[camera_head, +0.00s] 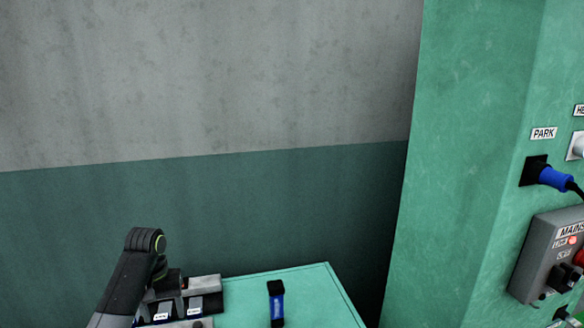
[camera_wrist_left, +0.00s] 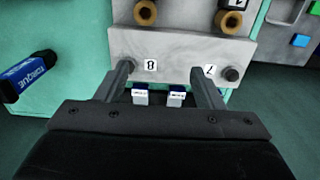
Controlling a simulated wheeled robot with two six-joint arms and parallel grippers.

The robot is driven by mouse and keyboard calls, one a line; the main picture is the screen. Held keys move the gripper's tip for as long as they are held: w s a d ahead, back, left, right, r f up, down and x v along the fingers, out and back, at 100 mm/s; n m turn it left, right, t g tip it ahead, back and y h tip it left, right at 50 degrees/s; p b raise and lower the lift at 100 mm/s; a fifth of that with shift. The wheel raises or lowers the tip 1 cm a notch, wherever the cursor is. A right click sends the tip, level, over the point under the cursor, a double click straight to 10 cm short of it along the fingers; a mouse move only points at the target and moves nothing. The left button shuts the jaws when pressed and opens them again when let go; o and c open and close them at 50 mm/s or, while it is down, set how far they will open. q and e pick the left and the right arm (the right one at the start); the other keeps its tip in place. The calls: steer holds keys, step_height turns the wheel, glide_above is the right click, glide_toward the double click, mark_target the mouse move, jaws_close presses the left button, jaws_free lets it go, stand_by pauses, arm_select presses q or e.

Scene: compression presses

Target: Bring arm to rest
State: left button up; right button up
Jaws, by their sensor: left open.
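My left arm (camera_head: 135,275) comes in from the lower left of the head view, over the left part of the green bench top (camera_head: 300,290). In the left wrist view my left gripper (camera_wrist_left: 163,82) is open, with its two dark fingers spread. They overlap the front of a grey block (camera_wrist_left: 185,57) labelled 8 and 7; contact cannot be told. Two small white-and-blue pieces (camera_wrist_left: 158,97) show between the fingers, apart from both. My right gripper is in neither view.
A blue-and-black tool (camera_head: 276,303), marked TORQUE in the left wrist view (camera_wrist_left: 28,75), is right of my left arm. A green cabinet at the right bears a PARK socket with a blue plug (camera_head: 554,178) and a grey MAINS box (camera_head: 545,255).

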arm_select(q)
steer(key=s+f+m+t, duration=0.2)
steer(key=s+f, duration=1.3)
steer(key=s, duration=0.3)
steer(key=s+r+t+y, duration=0.1)
steer(key=s+r, duration=0.1)
steer(key=s, duration=0.8)
steer(key=s+r+t+y, duration=0.1)
steer(key=s+r, duration=0.1)
steer(key=s, duration=0.9)
step_height(320, 180, down, 26)
steer(key=a+g+b, duration=0.1)
steer(key=g+b, duration=0.1)
steer(key=s+d+f+h+b, duration=0.1)
steer(key=s+f+b, duration=0.1)
steer(key=s+f, duration=1.2)
step_height(320, 180, down, 5)
steer(key=shift+s+r+g, duration=0.1)
steer(key=shift+s+g, duration=0.3)
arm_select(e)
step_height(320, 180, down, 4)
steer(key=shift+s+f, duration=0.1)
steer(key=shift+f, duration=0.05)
